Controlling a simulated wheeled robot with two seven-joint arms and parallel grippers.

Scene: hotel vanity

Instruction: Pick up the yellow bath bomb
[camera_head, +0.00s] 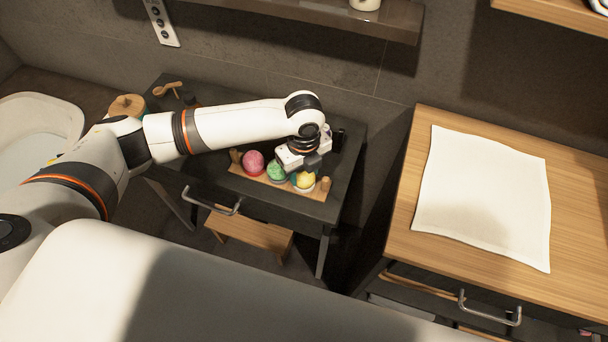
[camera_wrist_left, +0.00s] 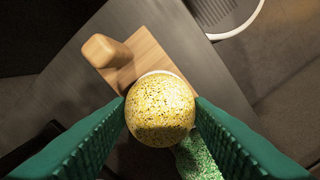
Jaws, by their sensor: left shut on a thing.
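The yellow bath bomb (camera_head: 304,180) is a speckled ball at the right end of a small wooden tray (camera_head: 319,194) on the dark vanity table. My left gripper (camera_head: 300,172) reaches down over it from above. In the left wrist view the yellow bath bomb (camera_wrist_left: 160,110) sits between the two green fingers of my left gripper (camera_wrist_left: 161,113), which are shut on its sides. A white rim shows behind the ball. A green bath bomb (camera_head: 276,171) is right beside it, and a pink one (camera_head: 253,162) is further left. My right gripper is not in view.
A wooden peg handle (camera_head: 325,184) stands at the tray's right end, close to the gripper. A wooden cabinet (camera_head: 400,235) with a white cloth (camera_head: 485,195) is at the right. A shelf (camera_head: 330,18) hangs above the table.

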